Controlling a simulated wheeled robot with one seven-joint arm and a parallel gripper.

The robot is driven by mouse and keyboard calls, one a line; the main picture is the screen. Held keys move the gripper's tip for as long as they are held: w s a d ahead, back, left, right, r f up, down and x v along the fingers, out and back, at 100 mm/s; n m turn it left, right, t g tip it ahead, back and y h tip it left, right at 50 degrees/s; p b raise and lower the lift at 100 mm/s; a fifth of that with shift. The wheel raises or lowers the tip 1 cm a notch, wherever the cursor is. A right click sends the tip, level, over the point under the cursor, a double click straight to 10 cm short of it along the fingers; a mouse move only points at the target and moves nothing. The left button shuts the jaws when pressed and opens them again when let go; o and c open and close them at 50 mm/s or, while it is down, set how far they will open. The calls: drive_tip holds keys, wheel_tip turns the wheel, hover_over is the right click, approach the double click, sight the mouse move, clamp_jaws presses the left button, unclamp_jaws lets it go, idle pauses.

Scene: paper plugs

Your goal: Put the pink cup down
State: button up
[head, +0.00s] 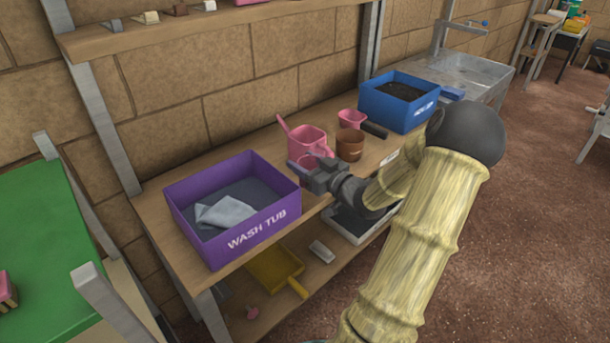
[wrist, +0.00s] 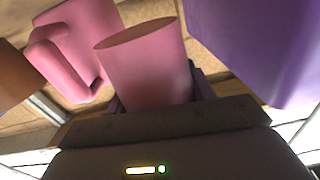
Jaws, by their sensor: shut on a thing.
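The pink cup (wrist: 145,62) is in the middle of the wrist view, with its open rim toward the top. My gripper (wrist: 158,98) is shut on its lower part; dark finger parts show at both sides. In the head view my gripper (head: 306,167) is over the front of the wooden bench (head: 262,150), just right of the purple wash tub (head: 205,243). The cup is mostly hidden there by my gripper and hard to tell from the pink jug behind. I cannot tell whether the cup touches the bench.
The pink jug (head: 308,138) stands close behind my gripper. A brown pot (head: 350,146) is to its right, with a smaller pink vessel (head: 349,118) behind. A blue bin (head: 402,107) stands farther right. The tub holds a grey cloth (head: 224,212). A lower shelf holds a yellow dustpan (head: 275,268).

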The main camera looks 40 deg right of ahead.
drive_tip(key=shift+f, duration=1.9)
drive_tip(key=shift+f, duration=0.2)
drive_tip(key=o, duration=1)
drive_tip(key=shift+o, duration=0.2)
drive_tip(key=shift+f+b, duration=0.1)
drive_tip(key=shift+b, duration=0.4)
drive_tip(key=s, duration=0.2)
drive_tip(key=s+r+p, duration=0.1)
drive_tip(key=s, duration=0.2)
drive_tip(key=shift+s+d+r, duration=0.15)
drive_tip(key=shift+d+r, duration=0.05)
drive_tip(key=s+d+p, duration=0.1)
drive_tip(key=s, duration=1.1)
drive_tip(key=shift+o, duration=0.2)
drive_tip(key=shift+s+d, duration=0.1)
